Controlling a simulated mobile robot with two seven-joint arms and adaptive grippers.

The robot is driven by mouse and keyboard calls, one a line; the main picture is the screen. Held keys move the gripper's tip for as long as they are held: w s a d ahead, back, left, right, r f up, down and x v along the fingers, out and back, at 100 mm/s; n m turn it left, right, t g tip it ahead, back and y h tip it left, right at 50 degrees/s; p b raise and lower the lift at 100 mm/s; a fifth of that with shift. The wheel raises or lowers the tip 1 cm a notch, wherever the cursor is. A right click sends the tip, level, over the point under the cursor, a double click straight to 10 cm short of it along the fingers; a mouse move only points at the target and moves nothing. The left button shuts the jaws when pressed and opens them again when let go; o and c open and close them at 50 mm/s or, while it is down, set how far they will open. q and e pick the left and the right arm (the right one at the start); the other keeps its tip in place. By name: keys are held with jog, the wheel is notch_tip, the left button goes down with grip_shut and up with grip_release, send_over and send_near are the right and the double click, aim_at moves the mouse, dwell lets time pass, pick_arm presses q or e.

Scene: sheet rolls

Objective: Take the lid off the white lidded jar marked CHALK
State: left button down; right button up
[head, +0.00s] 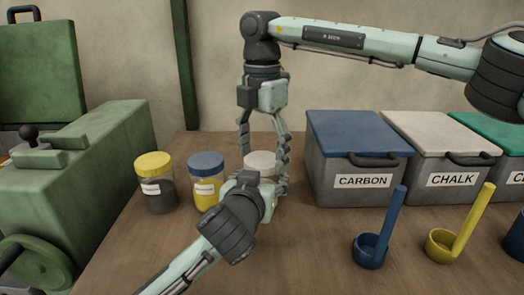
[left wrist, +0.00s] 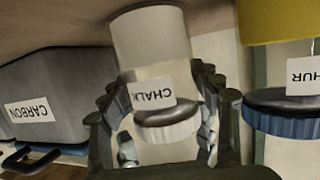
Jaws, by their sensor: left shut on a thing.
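The CHALK jar stands on the table, its white lid (head: 261,160) on top; its lower part is hidden by my left gripper in the head view. In the left wrist view, which is upside down, the clear jar (left wrist: 150,40) shows pale contents, a CHALK label and the lid (left wrist: 168,132) in place. My left gripper (head: 252,182) is shut on the jar, its fingers on either side (left wrist: 160,112). My right gripper (head: 263,166) points down from above, open, its fingers spread on either side of the lid. Whether they touch the lid I cannot tell.
A blue-lidded jar (head: 206,181) with yellow contents stands close on the left, then a yellow-lidded jar (head: 156,187). Grey bins marked CARBON (head: 340,190) and CHALK (head: 430,190) stand right. Blue (head: 368,249) and yellow (head: 443,245) ladles stand in front; a green machine (head: 60,180) is left.

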jog(key=c, duration=1)
jog(key=n, duration=0.9)
jog(key=shift+n, duration=0.3)
jog(key=n, duration=0.7)
jog(key=shift+n, duration=0.3)
jog(key=n, duration=0.9)
jog(key=shift+r+n, duration=0.1)
jog(key=shift+n, duration=0.3)
jog(key=n, duration=0.9)
